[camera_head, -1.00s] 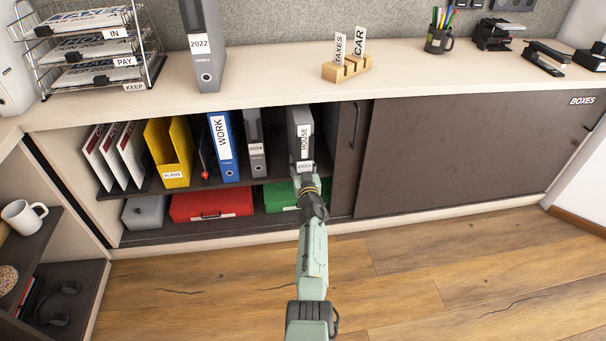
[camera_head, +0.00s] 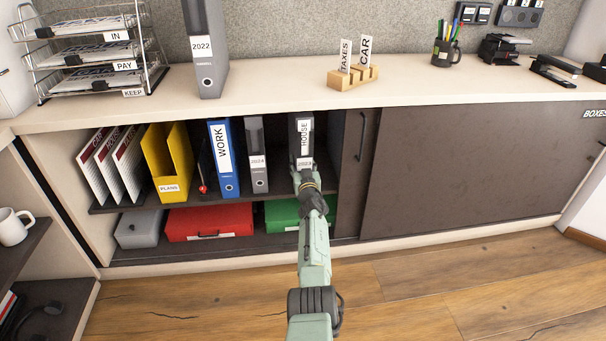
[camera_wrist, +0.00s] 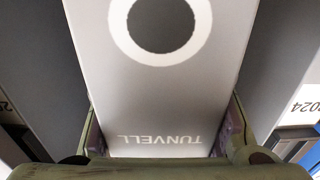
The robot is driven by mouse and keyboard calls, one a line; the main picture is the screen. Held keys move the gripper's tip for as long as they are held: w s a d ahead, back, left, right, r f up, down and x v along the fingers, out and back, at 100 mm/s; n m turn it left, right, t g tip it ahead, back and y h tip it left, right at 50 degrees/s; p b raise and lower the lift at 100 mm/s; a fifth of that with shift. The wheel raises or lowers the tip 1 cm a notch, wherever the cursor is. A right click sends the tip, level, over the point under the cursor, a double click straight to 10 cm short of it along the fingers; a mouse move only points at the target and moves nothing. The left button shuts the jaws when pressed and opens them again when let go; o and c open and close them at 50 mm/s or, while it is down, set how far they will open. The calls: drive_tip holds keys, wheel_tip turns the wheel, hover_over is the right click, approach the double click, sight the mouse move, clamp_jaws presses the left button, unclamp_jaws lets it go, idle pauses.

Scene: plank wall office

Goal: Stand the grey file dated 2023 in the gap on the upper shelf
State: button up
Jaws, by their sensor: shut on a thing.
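My gripper (camera_head: 305,180) is at the upper shelf (camera_head: 215,196) of the open cabinet, at the right end of the row of files. In the wrist view its two fingers (camera_wrist: 162,140) are shut on both sides of a grey file (camera_wrist: 150,95) with a round hole and the name TUNVELL; its date is out of that view. In the head view a small white label (camera_head: 305,163) shows just above my gripper, its number hard to read. A dark file marked HOUSE (camera_head: 306,136) stands there too. A grey 2024 file (camera_head: 257,145) stands left, with a dark space between.
Left of these stand a blue WORK file (camera_head: 222,155), a yellow holder (camera_head: 168,150) and white binders. Red (camera_head: 210,221) and green (camera_head: 283,213) boxes lie below. A sliding door (camera_head: 480,165) closes the right side. A grey 2022 file (camera_head: 207,50) stands on the top.

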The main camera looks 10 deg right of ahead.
drive_tip(key=shift+w+a+f+b, duration=0.1)
drive_tip(key=shift+w+f+b, duration=0.15)
drive_tip(key=shift+w+b, duration=1.65)
drive_tip(key=shift+w+f+b, duration=0.2)
drive_tip(key=shift+w+b, duration=0.4)
drive_tip(key=shift+b, duration=2.6)
